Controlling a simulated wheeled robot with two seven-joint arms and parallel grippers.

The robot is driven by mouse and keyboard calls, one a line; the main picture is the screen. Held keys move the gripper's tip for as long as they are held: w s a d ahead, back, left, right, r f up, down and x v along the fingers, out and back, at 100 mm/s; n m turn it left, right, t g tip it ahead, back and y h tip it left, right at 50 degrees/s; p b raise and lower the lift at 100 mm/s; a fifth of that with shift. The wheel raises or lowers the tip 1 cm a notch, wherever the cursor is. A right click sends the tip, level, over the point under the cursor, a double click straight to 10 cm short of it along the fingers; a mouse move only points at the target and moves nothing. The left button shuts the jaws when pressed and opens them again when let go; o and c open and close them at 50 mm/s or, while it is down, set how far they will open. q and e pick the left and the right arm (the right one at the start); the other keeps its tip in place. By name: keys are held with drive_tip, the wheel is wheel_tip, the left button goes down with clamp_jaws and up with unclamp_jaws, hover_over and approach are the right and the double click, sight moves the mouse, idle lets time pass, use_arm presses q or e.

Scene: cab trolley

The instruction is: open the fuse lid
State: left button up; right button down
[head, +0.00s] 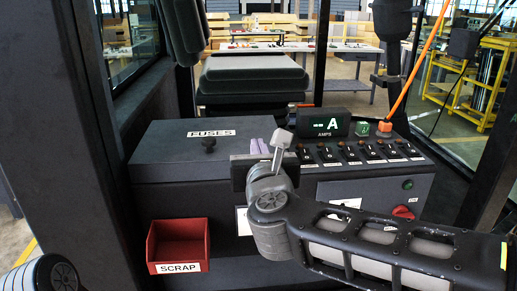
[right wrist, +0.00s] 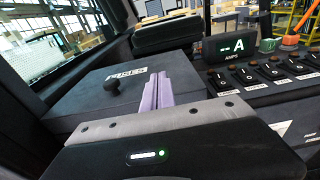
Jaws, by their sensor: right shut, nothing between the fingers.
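The fuse lid (head: 172,147) is a dark flat panel with a white FUSES label and a black knob (head: 208,145). It lies closed on its box, and it also shows in the right wrist view (right wrist: 88,90) with the knob (right wrist: 112,87). My right gripper (head: 262,146) has purple fingers, shut and empty. It is to the right of the knob, apart from it, near the lid's right edge. In the right wrist view the fingers (right wrist: 157,88) point forward and overlap the lid's right part; I cannot tell whether they touch it. My left gripper is out of view.
Right of the lid are a row of switches (head: 350,153), an AMPS display (head: 323,122), a green button and an orange-red one. A red SCRAP bin (head: 178,243) hangs on the front below the lid. A dark seat (head: 252,75) stands behind.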

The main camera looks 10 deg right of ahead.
drive_tip(key=shift+w+r+g+p, duration=0.15)
drive_tip(key=shift+r+g+p, duration=0.15)
drive_tip(key=shift+r+p, duration=0.55)
idle(0.8)
drive_tip(key=s+r+b, duration=0.1)
drive_tip(key=s, duration=0.6)
drive_tip(key=shift+s, duration=0.35)
